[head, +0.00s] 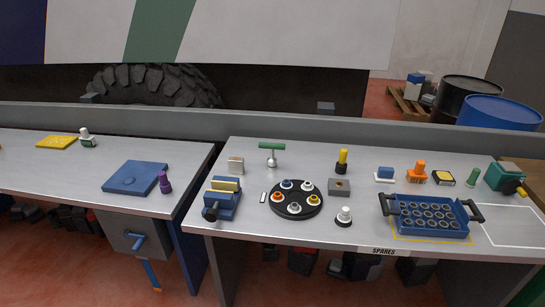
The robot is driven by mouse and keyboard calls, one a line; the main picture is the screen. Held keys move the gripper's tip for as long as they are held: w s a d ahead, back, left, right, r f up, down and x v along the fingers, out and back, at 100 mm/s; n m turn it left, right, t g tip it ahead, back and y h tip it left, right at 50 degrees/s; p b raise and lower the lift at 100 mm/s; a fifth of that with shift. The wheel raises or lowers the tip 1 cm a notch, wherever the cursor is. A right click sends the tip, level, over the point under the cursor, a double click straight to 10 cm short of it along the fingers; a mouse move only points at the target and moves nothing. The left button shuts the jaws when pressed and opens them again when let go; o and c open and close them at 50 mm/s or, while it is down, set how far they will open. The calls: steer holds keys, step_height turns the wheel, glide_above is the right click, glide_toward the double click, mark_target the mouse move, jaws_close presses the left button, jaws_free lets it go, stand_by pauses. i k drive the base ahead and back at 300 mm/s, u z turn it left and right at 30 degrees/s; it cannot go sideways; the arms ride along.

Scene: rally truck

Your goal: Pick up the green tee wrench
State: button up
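The green tee wrench (271,147) stands upright at the back left of the right-hand bench. Its green crossbar is on top, and a metal shaft runs down to a pale round foot on the bench top. Nothing touches it. My gripper does not show in the head view.
Near the wrench are a small beige block (236,165), a blue vise (222,197), a black round carousel (296,212) and a yellow-handled tool (342,160). A blue tray with black handles (430,228) lies to the right. A grey ledge (330,124) runs behind the bench.

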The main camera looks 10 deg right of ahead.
mark_target(271, 165)
steer(key=k, duration=0.55)
steer(key=u, duration=0.4)
steer(key=i, duration=0.9)
steer(key=u, duration=0.85)
steer(key=i, duration=0.85)
steer(key=u, duration=0.35)
steer(key=i, duration=1)
steer(key=u, duration=0.1)
